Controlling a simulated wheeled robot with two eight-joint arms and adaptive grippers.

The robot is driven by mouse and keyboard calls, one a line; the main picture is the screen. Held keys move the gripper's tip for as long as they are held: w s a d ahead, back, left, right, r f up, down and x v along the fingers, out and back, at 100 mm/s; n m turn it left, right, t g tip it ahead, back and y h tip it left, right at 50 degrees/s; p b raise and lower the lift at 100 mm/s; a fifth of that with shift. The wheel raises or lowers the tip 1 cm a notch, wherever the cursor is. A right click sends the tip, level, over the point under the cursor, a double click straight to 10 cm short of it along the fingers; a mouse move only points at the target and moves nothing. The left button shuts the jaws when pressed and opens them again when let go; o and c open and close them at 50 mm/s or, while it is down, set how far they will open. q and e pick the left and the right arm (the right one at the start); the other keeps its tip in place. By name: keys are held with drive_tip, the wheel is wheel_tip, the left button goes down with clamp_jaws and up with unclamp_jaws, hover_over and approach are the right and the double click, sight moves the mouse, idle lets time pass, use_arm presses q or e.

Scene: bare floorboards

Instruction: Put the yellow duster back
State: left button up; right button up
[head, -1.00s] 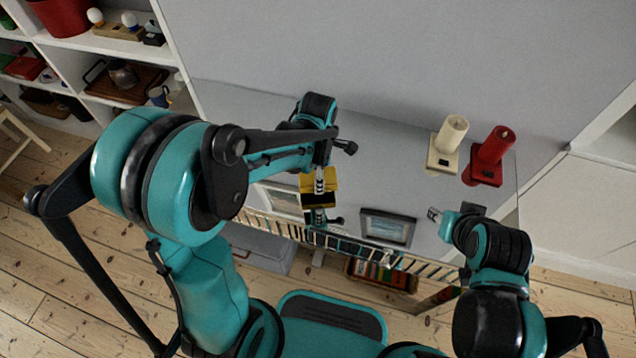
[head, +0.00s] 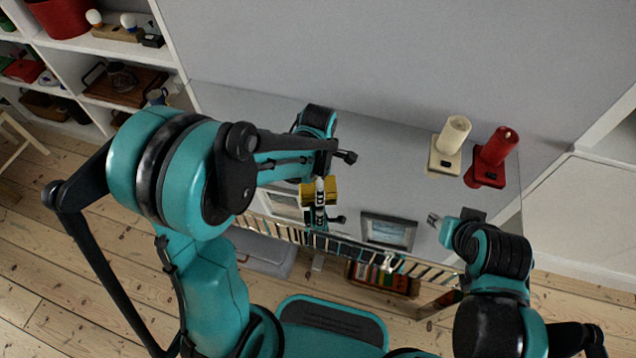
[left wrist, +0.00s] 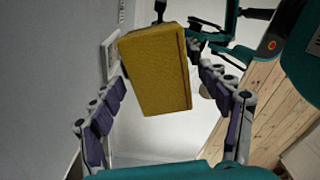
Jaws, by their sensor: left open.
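The yellow duster (head: 331,192) is a block at the front part of the grey shelf top (head: 385,160). In the left wrist view the duster (left wrist: 158,75) is in front of the fingers, tilted, with its broad face towards the camera. My left gripper (head: 319,192) is over the duster in the head view and covers part of it. In the left wrist view its fingers (left wrist: 168,95) are spread wide, with clear gaps to the duster. The duster's underside is hidden. My right gripper (head: 434,219) is at the right, away from the duster; its fingers are too small to read.
A framed picture (head: 389,231) is right of the duster, and another frame (head: 284,203) is left. Shelves (head: 120,45) stand at the far left.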

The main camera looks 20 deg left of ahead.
use_arm(q)
wheel_tip(320, 180, up, 11)
drive_tip(key=p, duration=0.4)
drive_tip(key=s+a+r+m+t, duration=0.2)
drive_tip(key=s+m, duration=0.3)
drive_tip(key=m, duration=0.6)
drive_tip(key=s+a+r+m+t, duration=0.2)
drive_tip(key=s+r+m+t, duration=0.3)
drive_tip(key=m, duration=0.6)
drive_tip(key=shift+s+a+r+p, duration=0.15)
drive_tip(key=shift+a+r+p, duration=0.15)
drive_tip(key=shift+a+p, duration=0.05)
